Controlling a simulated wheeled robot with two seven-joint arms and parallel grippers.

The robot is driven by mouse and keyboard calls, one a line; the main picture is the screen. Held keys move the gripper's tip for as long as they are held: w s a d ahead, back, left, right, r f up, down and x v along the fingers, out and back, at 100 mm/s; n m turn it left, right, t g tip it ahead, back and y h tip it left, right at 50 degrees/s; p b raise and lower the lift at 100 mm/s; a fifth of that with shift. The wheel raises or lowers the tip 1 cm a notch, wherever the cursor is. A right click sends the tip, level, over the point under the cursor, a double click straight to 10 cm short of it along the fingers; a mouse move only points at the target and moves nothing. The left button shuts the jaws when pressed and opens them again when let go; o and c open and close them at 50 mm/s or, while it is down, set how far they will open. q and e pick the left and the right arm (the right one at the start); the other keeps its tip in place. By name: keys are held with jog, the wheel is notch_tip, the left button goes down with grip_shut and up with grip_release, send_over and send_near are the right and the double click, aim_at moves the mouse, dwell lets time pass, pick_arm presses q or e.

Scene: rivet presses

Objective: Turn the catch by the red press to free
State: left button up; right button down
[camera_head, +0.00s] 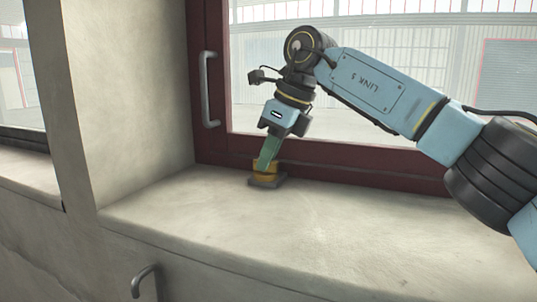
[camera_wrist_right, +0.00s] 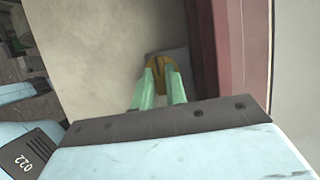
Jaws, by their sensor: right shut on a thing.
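A yellow catch (camera_head: 266,176) sits on a small grey base (camera_head: 280,183) on the window sill, close to the dark red frame. My right gripper (camera_head: 264,163) comes down onto it from above, tilted, with its green fingers shut on the catch. In the right wrist view the catch (camera_wrist_right: 158,62) shows as a yellow knob with a dark slot, and the right gripper's two fingertips (camera_wrist_right: 161,74) are on either side of it. The markings around the catch cannot be made out. No red press shows in either view. My left gripper is not in view.
The dark red window frame (camera_head: 340,172) stands right behind the catch, with a grey handle (camera_head: 208,88) on its left upright. The pale sill (camera_head: 330,235) is bare in front and to the right. Another grey handle (camera_head: 146,281) is on the wall below.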

jog(key=shift+r, duration=0.15)
jog(key=c, duration=1.4)
grip_release()
jog(key=shift+c, duration=0.2)
jog(key=v, duration=1.3)
jog(key=shift+d, duration=0.25)
